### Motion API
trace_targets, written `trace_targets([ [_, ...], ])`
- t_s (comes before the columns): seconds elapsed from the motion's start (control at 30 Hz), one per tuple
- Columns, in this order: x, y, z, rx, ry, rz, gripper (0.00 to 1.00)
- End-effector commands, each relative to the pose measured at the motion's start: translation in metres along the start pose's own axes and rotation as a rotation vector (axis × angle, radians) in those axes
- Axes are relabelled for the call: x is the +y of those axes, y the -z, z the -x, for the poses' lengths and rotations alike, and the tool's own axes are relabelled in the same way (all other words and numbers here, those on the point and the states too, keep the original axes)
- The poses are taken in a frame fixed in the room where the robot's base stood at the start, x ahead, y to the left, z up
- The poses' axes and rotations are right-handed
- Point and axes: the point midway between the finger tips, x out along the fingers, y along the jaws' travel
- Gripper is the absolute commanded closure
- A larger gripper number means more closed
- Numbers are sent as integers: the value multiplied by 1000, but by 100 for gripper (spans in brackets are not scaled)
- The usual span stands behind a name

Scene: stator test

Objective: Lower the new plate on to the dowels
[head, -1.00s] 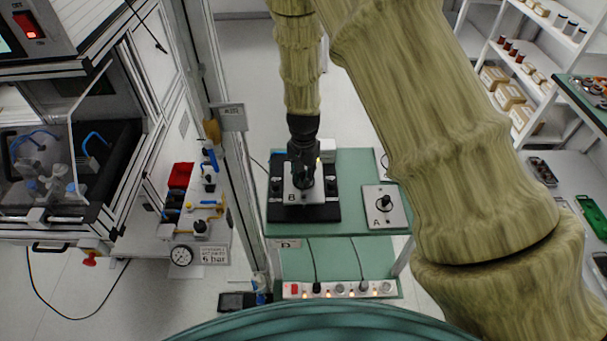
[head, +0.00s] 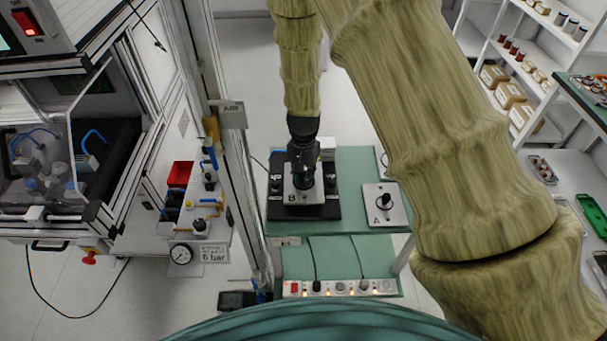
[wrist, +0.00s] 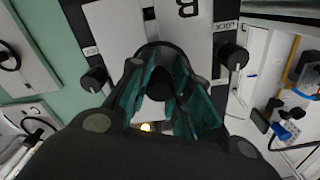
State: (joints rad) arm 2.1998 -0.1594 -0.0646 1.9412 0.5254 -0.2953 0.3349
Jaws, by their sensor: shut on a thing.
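My gripper (head: 303,178) is shut on the black knob (wrist: 160,84) of a pale plate marked B, which the head view shows at the front of the black fixture. Plate B (wrist: 182,32) also shows beyond the fingers in the wrist view. It is over the black fixture base (head: 318,212) and looks roughly level with it. I cannot tell whether a gap is left under it. Black clamp knobs stand on both sides, left (wrist: 94,79) and right (wrist: 232,56), the right one near a LOCK label. The dowels are hidden by the plate and gripper.
A second pale plate, marked A (head: 375,210), with a black knob lies to the right on the green table (head: 355,165). A metal frame post (head: 238,175) stands close on the left. A power strip (head: 340,288) sits on the lower shelf.

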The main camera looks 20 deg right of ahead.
Motion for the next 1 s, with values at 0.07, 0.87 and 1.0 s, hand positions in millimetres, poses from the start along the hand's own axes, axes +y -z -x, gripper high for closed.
trace_targets([
  [0.07, 0, 0, -2, 0, 1, 0, 100],
  [0.87, 0, 0, -10, 1, 0, 0, 100],
  [1.0, 0, 0, -12, 1, 1, 0, 100],
])
